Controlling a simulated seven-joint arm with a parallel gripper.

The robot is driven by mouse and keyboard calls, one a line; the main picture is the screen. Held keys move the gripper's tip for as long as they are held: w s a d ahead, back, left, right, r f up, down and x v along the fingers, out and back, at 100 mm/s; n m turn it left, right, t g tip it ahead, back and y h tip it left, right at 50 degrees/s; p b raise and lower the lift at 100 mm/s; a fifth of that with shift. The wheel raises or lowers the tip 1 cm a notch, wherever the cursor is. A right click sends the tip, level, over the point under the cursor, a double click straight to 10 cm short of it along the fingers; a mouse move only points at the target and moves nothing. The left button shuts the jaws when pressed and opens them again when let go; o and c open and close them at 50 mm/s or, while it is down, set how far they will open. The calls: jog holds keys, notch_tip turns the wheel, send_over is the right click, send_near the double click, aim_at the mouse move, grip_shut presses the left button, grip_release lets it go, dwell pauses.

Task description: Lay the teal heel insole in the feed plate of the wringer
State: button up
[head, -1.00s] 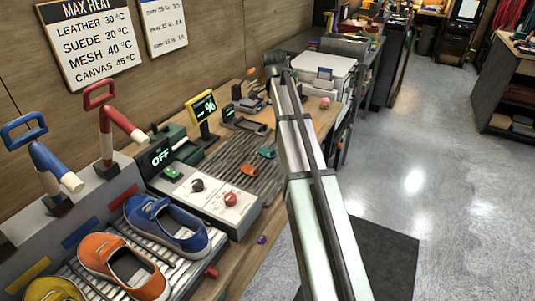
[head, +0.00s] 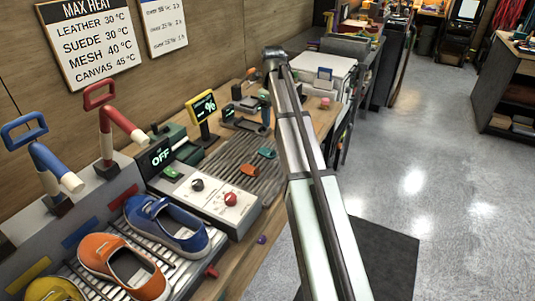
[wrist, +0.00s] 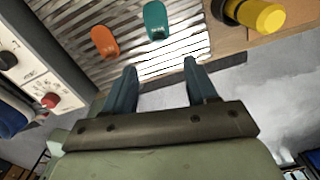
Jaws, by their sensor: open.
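The teal heel insole (head: 266,153) lies on the grey ribbed mat (head: 225,163) on the bench. It also shows at the top of the wrist view (wrist: 156,20). My gripper (wrist: 156,68) is open and empty, its two fingers apart over the mat's edge, with the teal insole beyond the fingertips and not between them. In the head view my arm hides part of the bench. A grey device (head: 240,123) behind the mat may be the wringer; I cannot make out its feed plate clearly.
An orange heel insole (head: 249,170) lies beside the teal one. A control box with a red knob (head: 230,199) stands left of the mat. A yellow and black object (wrist: 262,15) is at the wrist view's top right. Blue (head: 165,224) and orange (head: 122,268) shoes sit on a rack.

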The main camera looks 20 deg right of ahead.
send_over(273, 151)
jog(key=f, duration=0.5)
jog(key=w+f, duration=0.1)
jog(key=f, duration=0.2)
jog(key=shift+a+f, duration=0.1)
jog(key=shift+f, duration=0.05)
jog(key=shift+s+f, duration=0.25)
jog(key=shift+f, duration=0.4)
jog(key=shift+s+f, duration=0.15)
jog(key=shift+f, duration=1.8)
grip_shut()
